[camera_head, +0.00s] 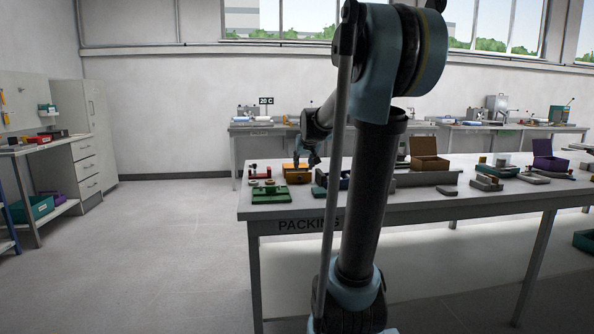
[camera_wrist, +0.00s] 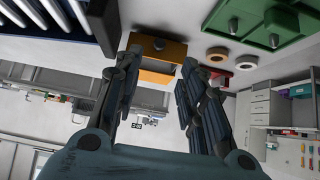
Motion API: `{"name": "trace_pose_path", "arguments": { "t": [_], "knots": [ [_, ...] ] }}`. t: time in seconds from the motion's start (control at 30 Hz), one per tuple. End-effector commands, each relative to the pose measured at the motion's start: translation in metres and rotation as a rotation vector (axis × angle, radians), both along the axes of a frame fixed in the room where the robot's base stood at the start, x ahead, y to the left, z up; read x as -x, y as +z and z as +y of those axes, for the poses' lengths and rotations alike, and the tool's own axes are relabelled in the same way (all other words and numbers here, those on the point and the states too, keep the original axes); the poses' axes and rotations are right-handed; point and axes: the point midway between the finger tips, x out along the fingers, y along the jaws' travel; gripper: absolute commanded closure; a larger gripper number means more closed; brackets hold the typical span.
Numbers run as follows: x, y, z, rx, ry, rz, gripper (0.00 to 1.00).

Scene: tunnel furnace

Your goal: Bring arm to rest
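My arm rises in the middle of the head view and reaches over the packing table (camera_head: 410,211). My gripper (camera_head: 311,158) hangs just above the left part of that table, partly hidden behind my own arm links. In the wrist view my gripper (camera_wrist: 163,58) has its two dark fingers apart, with nothing held between them. An orange box (camera_head: 297,174) with a knob on top is close by the fingertips. It also shows in the wrist view (camera_wrist: 157,48), past the fingertips. I cannot tell the exact gap between fingers and box.
A green block (camera_head: 270,194) and a small red item (camera_head: 260,173) are left of the orange box. An open brown box (camera_head: 430,162) and a purple box (camera_head: 550,162) stand farther right. A drawer cabinet (camera_head: 87,173) is at the left. The floor between is clear.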

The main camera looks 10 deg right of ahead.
Motion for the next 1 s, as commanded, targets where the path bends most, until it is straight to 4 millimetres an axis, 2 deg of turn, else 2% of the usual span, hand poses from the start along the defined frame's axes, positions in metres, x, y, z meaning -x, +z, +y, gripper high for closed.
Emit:
{"name": "trace_pose_path", "arguments": {
  "t": [0.07, 0.17, 0.57, 0.8, 1.0],
  "knots": [
    [0.009, -0.003, 0.000, 0.000, 0.000, 0.011, 0.63],
    [0.034, -0.012, 0.001, 0.001, 0.001, 0.042, 0.63],
    [0.187, -0.083, 0.003, 0.006, 0.009, 0.250, 0.63],
    [0.277, -0.134, 0.003, 0.008, 0.012, 0.377, 0.63],
    [0.346, -0.180, 0.004, 0.010, 0.016, 0.480, 0.63]
  ]
}}
